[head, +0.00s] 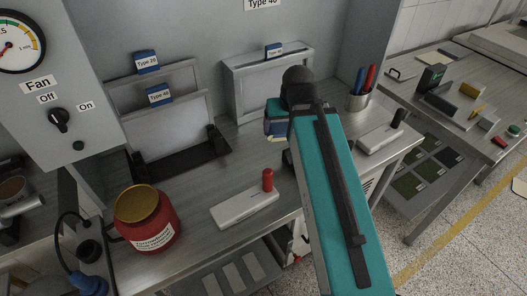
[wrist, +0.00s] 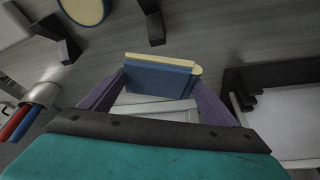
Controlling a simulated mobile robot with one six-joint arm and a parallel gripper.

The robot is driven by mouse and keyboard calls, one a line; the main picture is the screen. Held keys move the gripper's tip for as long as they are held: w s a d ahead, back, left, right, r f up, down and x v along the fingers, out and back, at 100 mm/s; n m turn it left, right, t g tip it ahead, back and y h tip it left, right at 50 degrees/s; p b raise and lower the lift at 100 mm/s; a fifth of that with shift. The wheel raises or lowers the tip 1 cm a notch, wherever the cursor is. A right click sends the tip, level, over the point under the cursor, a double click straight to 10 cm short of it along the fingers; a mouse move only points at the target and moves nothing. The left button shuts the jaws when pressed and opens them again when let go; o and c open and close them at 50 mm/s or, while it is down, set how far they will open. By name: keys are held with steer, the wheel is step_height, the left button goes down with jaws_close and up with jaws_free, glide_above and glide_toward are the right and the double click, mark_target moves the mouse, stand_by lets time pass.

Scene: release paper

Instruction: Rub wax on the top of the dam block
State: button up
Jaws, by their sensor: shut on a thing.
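My gripper (head: 277,128) is over the middle of the near workbench, at the end of my teal arm. In the wrist view its purple fingers (wrist: 158,88) are shut on a blue block with a pale yellow edge (wrist: 158,76). Its pale edge also shows in the head view (head: 276,138), below the gripper. Whether this block is the wax or the dam block, I cannot tell. A round pale yellow disc with a dark rim (wrist: 86,9) lies at the top left of the wrist view. My arm hides part of the bench.
A red jar (head: 147,222) stands front left on the bench. A white bar with a red knob (head: 245,207) lies nearby; another has a black knob (head: 378,138). A pen cup (head: 359,101) stands right, metal frames at the back. A second table (head: 443,62) is farther right.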

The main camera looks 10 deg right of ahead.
steer(key=d, duration=0.6)
steer(key=shift+d, duration=0.15)
steer(key=shift+s, duration=0.2)
